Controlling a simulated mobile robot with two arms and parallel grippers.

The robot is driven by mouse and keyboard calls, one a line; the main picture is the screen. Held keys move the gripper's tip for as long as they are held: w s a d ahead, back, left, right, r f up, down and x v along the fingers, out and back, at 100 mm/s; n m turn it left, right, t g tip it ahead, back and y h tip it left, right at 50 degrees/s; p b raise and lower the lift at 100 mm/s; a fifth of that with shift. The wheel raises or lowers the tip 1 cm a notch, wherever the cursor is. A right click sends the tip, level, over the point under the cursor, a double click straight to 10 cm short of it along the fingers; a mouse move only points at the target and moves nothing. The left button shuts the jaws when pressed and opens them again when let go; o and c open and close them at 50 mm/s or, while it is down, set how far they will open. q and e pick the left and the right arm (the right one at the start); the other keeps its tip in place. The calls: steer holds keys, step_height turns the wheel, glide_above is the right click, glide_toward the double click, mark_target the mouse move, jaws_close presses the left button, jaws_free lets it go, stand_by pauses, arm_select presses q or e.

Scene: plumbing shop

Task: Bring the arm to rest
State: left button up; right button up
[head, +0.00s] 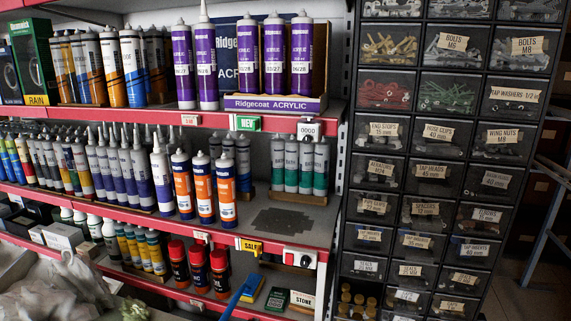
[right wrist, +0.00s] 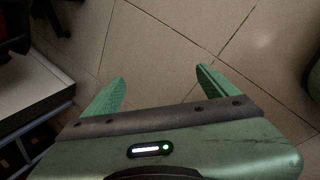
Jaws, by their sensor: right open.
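In the right wrist view my right gripper (right wrist: 160,88) has its two green fingers spread apart. Nothing is between them, and tiled floor shows beyond. A small green light is lit on its body. Neither gripper shows in the head view, and my left gripper is in neither view.
In the head view red-edged shelves (head: 300,225) hold rows of sealant tubes, with purple tubes (head: 301,55) on top. A dark drawer cabinet (head: 440,150) with labelled bins stands to the right. In the right wrist view a pale-topped unit (right wrist: 35,95) is at the left; the tiled floor (right wrist: 190,35) ahead is mostly clear.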

steer(key=a+f+y, duration=0.1)
steer(key=a+f, duration=0.2)
steer(key=a, duration=0.8)
steer(key=s+a+f+m+y+b, duration=0.1)
steer(key=a+f+y, duration=0.1)
steer(key=a, duration=1)
steer(key=s+a+f+y+b, duration=0.1)
steer(key=a+f, duration=0.4)
steer(key=a, duration=0.7)
steer(key=shift+s+m+y, duration=0.25)
steer(key=shift+m+y, duration=0.15)
